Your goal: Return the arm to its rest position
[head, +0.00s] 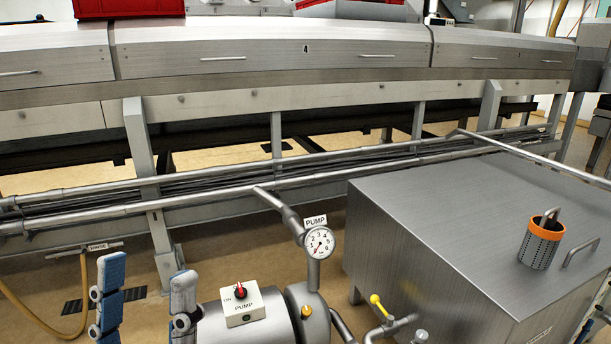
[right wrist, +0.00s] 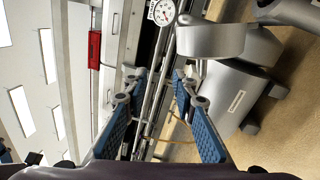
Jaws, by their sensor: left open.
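My left gripper (head: 147,285) shows at the bottom left of the head view, its two blue-padded fingers upright and spread apart. Nothing is between them, and the floor shows through the gap. My right gripper (right wrist: 157,88) shows in the right wrist view with its blue fingers apart and nothing held between them. In the head view only a small blue piece shows at the bottom right edge, perhaps part of the right gripper. Most of both arms is out of view.
The pump (head: 303,300) with its gauge (head: 319,242) and switch box (head: 241,304) stands just right of my left gripper. A steel tank (head: 400,235) fills the right, with an orange-rimmed strainer (head: 540,252) on top. Pipes (head: 330,175) and the long hood (head: 270,50) lie behind.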

